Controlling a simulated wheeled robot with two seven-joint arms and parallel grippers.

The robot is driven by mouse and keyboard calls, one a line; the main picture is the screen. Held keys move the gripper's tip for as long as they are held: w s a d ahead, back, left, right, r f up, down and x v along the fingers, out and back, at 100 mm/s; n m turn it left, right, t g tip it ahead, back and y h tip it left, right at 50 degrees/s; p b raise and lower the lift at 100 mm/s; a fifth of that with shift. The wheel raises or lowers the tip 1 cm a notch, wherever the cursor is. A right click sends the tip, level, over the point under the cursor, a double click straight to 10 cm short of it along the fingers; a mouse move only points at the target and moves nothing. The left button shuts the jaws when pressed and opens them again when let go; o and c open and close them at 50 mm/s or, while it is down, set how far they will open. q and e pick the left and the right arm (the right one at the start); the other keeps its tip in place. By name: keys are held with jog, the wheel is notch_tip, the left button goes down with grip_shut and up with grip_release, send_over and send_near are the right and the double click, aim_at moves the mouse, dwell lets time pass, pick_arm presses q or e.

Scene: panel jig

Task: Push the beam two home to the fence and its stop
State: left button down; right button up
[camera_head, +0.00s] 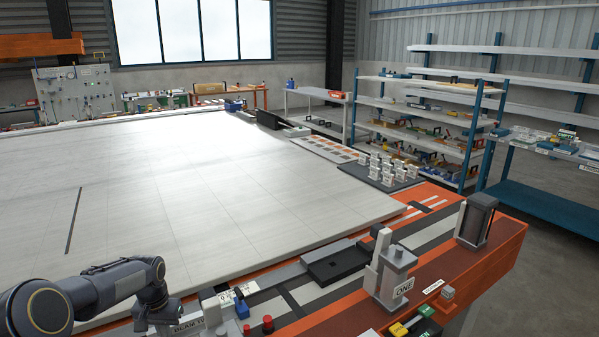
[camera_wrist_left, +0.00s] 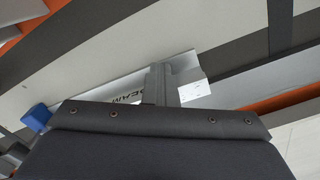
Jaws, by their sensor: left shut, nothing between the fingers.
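The beam two (camera_head: 188,326) shows at the bottom of the head view, its lettering partly cut off by the frame and my arm. In the left wrist view the pale beam (camera_wrist_left: 125,96) lies behind the fingers, with part of the word BEAM readable. My left gripper (camera_wrist_left: 160,84) is shut and empty, its fingertips over or against the beam; I cannot tell whether they touch. In the head view my left arm reaches in from the left and bends down beside the beam; its fingers are hidden there. Fence and stop cannot be singled out surely. My right gripper is not in view.
A large pale panel (camera_head: 130,190) fills the left and middle. A grey post block labelled ONE (camera_head: 396,270) and a dark-faced block (camera_head: 475,220) stand on the orange edge. Red buttons (camera_head: 267,323) and a blue block (camera_head: 241,309) sit near the beam. Shelves stand behind.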

pick_arm(q)
jog(key=shift+w+a, duration=0.15)
jog(key=shift+w, duration=0.05)
jog(key=shift+s+f, duration=0.1)
jog(key=shift+s, duration=0.1)
jog(key=shift+s+d, duration=0.1)
jog(key=shift+d, duration=0.1)
jog(key=shift+s+d+b, duration=0.35)
jog(key=shift+s, duration=0.15)
notch_tip(320, 180, up, 8)
jog(key=p, duration=0.5)
dwell(0.4)
